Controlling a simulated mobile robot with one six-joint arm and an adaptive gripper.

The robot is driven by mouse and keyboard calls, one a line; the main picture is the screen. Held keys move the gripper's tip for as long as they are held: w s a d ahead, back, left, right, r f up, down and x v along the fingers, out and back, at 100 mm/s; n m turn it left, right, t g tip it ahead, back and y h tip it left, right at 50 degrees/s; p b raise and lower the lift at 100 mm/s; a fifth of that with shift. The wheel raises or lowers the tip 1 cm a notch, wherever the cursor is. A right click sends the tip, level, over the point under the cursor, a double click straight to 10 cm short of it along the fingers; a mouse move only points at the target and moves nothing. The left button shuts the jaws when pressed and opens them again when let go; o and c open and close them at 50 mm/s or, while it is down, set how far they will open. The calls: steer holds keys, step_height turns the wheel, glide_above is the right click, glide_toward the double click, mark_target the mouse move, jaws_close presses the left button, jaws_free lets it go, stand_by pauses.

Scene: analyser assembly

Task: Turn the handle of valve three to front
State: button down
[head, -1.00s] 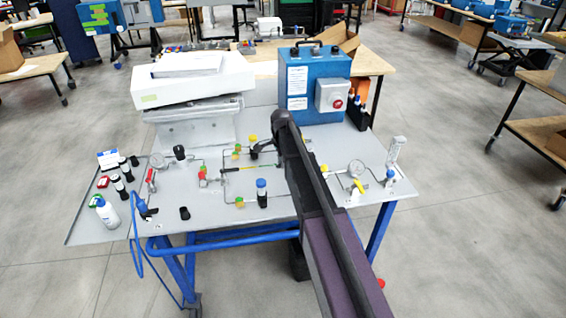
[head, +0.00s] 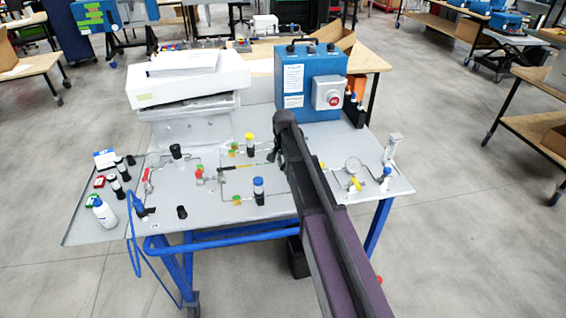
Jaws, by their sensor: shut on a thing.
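My gripper (head: 276,152) is at the middle of the grey panel, at the end of my dark arm, which crosses the view from the lower right. It looks shut on a valve handle low over the panel. The handle and the fingertips are mostly hidden by the gripper and arm, so the handle's direction cannot be read. A thin tube line with a yellow part (head: 243,166) runs left of the gripper. Other valves show a red handle (head: 147,176) at the left and a yellow handle (head: 355,184) at the right. No valve numbers are legible.
A blue box (head: 305,82) with a red button and a white analyser (head: 188,85) stand at the back. A blue-capped bottle (head: 258,191), green and yellow fittings, and a gauge (head: 353,165) stand around the gripper. A white bottle (head: 104,214) stands at the left.

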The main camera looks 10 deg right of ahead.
steer(key=n, duration=0.2)
steer(key=s+d+n, duration=0.1)
steer(key=shift+n, duration=0.4)
steer(key=shift+d+n, duration=0.3)
steer(key=shift+n, duration=0.55)
steer(key=shift+d+n, duration=0.3)
steer(key=shift+n, duration=0.55)
steer(key=c, duration=0.6)
jaws_free()
